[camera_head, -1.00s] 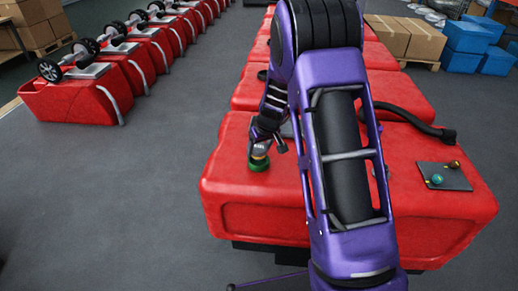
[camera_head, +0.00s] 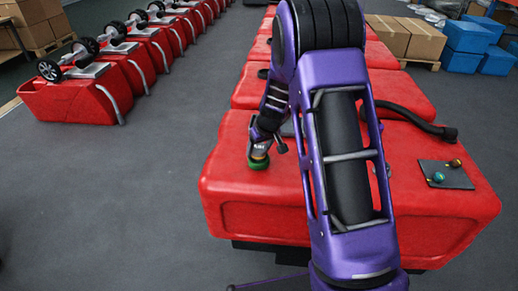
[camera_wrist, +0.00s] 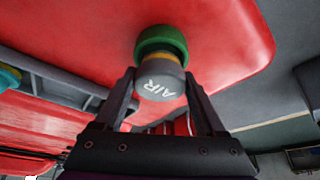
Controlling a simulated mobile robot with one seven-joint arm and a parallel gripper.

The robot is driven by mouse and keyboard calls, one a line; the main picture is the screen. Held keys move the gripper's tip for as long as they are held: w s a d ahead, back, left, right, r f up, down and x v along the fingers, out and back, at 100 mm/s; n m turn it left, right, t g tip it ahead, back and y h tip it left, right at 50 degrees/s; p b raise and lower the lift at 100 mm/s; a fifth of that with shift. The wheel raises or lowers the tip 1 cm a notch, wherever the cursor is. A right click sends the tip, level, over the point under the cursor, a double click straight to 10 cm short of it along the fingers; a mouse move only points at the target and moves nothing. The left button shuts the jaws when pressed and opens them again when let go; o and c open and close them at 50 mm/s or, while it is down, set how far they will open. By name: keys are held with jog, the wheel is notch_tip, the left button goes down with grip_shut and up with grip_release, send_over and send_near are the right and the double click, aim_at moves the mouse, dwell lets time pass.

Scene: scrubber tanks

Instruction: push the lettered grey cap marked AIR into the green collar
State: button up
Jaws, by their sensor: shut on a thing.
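The grey cap marked AIR (camera_wrist: 160,82) shows its white letters in the wrist view, with a yellow-orange band at its far end. The green collar (camera_wrist: 162,40) stands on the red tank just beyond the cap. The cap is lined up closely with the collar; I cannot tell how deep it sits in it. My gripper (camera_wrist: 160,90) is shut on the cap from both sides. In the head view the collar (camera_head: 259,162) shows at the tank's near left, with the cap (camera_head: 258,152) right above it.
The red tank (camera_head: 350,215) carries a dark plate (camera_head: 446,175) with small coloured parts at its right and a black hose (camera_head: 415,118) behind. More red tanks stand in a row at the left. Boxes and blue crates (camera_head: 465,38) are at the back right.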

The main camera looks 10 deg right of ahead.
jog(key=shift+f+b, duration=0.6)
jog(key=shift+b, duration=0.25)
dwell(0.5)
